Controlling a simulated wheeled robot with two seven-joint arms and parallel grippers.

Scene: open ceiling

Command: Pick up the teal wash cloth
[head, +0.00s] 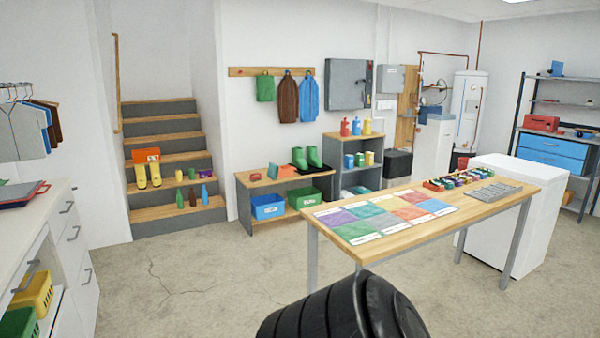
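A small teal piece (272,171) sits on the low wooden bench (243,181) by the back wall. It may be the teal wash cloth, but it is too small to tell. A teal-green square (377,222) is part of the colored patchwork mat (330,217) on the wooden table (420,235); I cannot tell whether any square is a separate cloth. Neither of my grippers is in view.
Concrete floor (190,285) is open between the left counter (20,205) and the table. Stairs (165,125) with boots and bottles rise at the back left. A white cabinet (510,210) stands behind the table. Blue (268,208) and green (303,199) bins sit under the bench.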

